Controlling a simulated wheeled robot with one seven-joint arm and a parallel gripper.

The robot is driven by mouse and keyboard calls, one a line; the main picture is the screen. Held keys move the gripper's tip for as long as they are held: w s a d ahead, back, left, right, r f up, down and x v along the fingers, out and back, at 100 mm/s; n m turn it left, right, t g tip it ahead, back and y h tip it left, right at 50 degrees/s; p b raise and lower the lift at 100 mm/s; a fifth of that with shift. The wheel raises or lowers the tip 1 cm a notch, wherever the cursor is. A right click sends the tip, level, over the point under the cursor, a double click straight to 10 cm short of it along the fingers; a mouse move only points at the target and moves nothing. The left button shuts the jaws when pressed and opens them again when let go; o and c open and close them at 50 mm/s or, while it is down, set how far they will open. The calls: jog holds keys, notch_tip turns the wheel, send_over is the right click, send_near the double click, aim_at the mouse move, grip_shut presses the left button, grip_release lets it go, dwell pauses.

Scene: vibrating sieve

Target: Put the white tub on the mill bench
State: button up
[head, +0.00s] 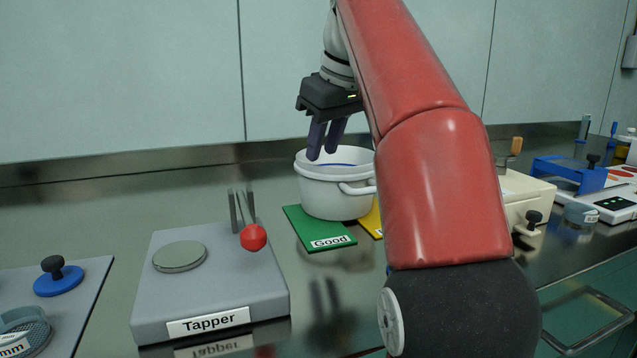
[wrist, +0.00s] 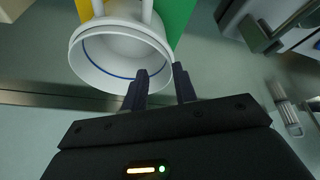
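The white tub (head: 330,194) stands upright across the green "Good" mat (head: 318,235) and the yellow mat (head: 371,222). It has a side handle and a blue line inside. In the wrist view the tub (wrist: 120,72) is at upper left. My gripper (head: 324,146) points down at the tub's rim, with its fingers apart. In the wrist view my gripper (wrist: 161,70) has one finger over the tub's opening and the other just outside the rim. I cannot tell whether they touch it. No bench labelled as the mill's is readable.
A grey "Tapper" unit (head: 218,285) with a red knob stands left of the tub. A cream machine (head: 525,192) and blue stand (head: 570,175) are at right. My arm hides the middle right.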

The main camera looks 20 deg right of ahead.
aim_at(309, 184)
jog(key=b+x, duration=0.1)
jog(key=x, duration=0.1)
jog(key=b+x, duration=0.1)
jog(key=x, duration=0.2)
jog(key=a+b+x, duration=0.1)
jog(key=x, duration=0.2)
jog(key=shift+s+b, duration=0.1)
jog(key=shift+b, duration=0.2)
jog(key=shift+r, duration=0.1)
grip_shut()
